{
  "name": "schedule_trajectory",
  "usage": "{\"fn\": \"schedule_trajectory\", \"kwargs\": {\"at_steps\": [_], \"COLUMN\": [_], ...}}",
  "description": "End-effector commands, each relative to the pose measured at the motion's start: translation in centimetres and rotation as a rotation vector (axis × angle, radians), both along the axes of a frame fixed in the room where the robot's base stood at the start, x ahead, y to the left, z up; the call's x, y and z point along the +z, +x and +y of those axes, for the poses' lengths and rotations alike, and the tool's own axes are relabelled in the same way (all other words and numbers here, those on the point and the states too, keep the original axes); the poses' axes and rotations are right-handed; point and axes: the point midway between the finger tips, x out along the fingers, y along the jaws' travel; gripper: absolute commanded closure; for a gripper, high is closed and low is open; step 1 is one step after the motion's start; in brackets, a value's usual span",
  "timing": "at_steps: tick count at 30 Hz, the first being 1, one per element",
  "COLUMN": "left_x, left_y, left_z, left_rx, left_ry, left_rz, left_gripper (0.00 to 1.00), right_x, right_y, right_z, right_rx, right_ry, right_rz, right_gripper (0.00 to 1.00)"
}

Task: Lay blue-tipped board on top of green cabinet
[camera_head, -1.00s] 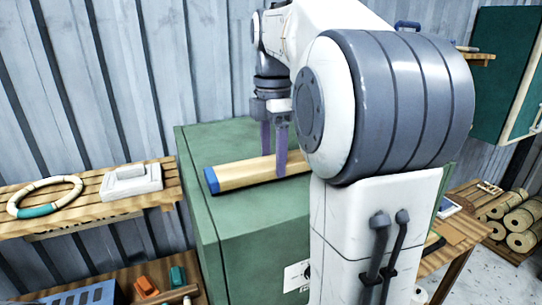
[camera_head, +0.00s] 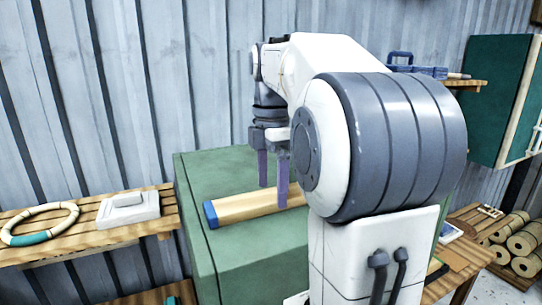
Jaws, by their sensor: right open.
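The blue-tipped board (camera_head: 240,208), a pale wooden piece with a blue end, lies flat on top of the green cabinet (camera_head: 200,166). Its right end is hidden behind my right arm. My right gripper (camera_head: 272,197) is open over the board, fingers pointing down. One finger is at the board's far side and the other overlaps its near side in the picture. I cannot tell whether either finger touches it. My left gripper is not in view.
A slatted wooden shelf on the left holds a ring with a teal section (camera_head: 38,224) and a white block-shaped item (camera_head: 128,208). A green wall cabinet (camera_head: 497,90) and rolled bundles (camera_head: 522,240) are at the right. A corrugated wall stands close behind.

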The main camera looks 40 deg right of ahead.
Motion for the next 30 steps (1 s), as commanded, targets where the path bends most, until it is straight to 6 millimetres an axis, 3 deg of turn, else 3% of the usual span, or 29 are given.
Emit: {"fn": "schedule_trajectory", "kwargs": {"at_steps": [16, 22, 30], "left_x": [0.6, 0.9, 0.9], "left_y": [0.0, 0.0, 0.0], "left_z": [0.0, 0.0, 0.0], "left_rx": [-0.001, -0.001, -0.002], "left_ry": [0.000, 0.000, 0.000], "left_rz": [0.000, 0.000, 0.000], "left_gripper": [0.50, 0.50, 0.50], "right_x": [9.5, 10.9, 11.1], "right_y": [0.1, 0.0, 0.0], "right_z": [0.0, 0.0, 0.0], "right_rx": [0.000, 0.000, 0.000], "right_ry": [0.000, 0.000, 0.000], "right_rz": [-0.002, 0.000, 0.001], "right_gripper": [0.00, 0.00, 0.00]}}
